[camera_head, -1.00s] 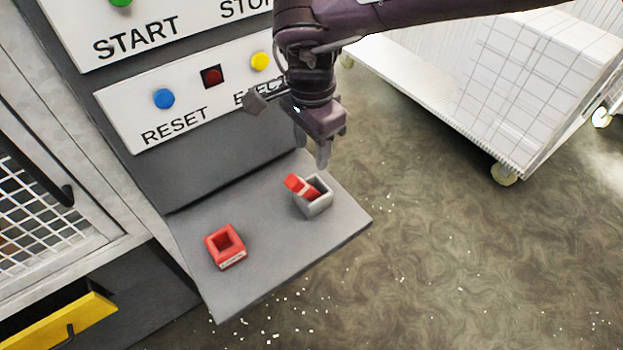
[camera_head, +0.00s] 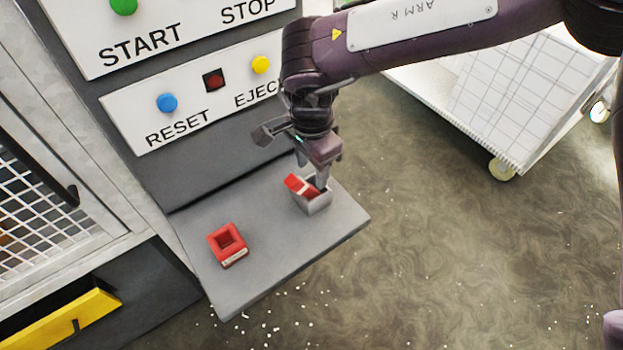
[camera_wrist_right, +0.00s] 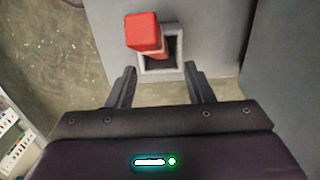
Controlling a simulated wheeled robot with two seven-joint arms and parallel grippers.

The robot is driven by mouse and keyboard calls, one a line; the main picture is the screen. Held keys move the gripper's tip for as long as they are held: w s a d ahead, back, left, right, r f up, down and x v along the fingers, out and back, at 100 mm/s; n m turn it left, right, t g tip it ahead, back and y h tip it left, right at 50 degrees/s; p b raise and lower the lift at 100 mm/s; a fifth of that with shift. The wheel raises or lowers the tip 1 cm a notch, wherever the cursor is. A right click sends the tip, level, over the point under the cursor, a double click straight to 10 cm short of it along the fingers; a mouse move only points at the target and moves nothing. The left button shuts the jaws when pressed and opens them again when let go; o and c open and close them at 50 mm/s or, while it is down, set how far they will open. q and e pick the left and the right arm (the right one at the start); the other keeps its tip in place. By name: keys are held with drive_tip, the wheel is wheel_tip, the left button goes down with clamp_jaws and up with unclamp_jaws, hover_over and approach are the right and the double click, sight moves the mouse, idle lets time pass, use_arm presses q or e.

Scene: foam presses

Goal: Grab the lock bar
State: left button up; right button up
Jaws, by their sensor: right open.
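The lock bar (camera_head: 300,186) is a red bar with a pale band. It stands tilted in a grey square holder (camera_head: 318,206) on the grey shelf. My right gripper (camera_head: 311,178) is open just above and behind the holder, with its fingers pointing down. In the right wrist view the bar (camera_wrist_right: 144,34) rises from the holder (camera_wrist_right: 174,62), ahead of the open right gripper (camera_wrist_right: 158,85). Nothing is between the fingers there. The head view does not show clearly whether a finger touches the bar. My left gripper is not in view.
A red square socket (camera_head: 228,246) with a label sits on the shelf (camera_head: 270,270) to the left. The panel (camera_head: 190,105) with RESET and EJECT buttons rises behind. A white cart (camera_head: 500,110) stands at the right. White bits lie on the floor.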

drive_tip(key=shift+f, duration=0.15)
clamp_jaws()
idle(0.4)
idle(0.9)
drive_tip(key=c, duration=1)
unclamp_jaws()
drive_tip(key=o, duration=1.7)
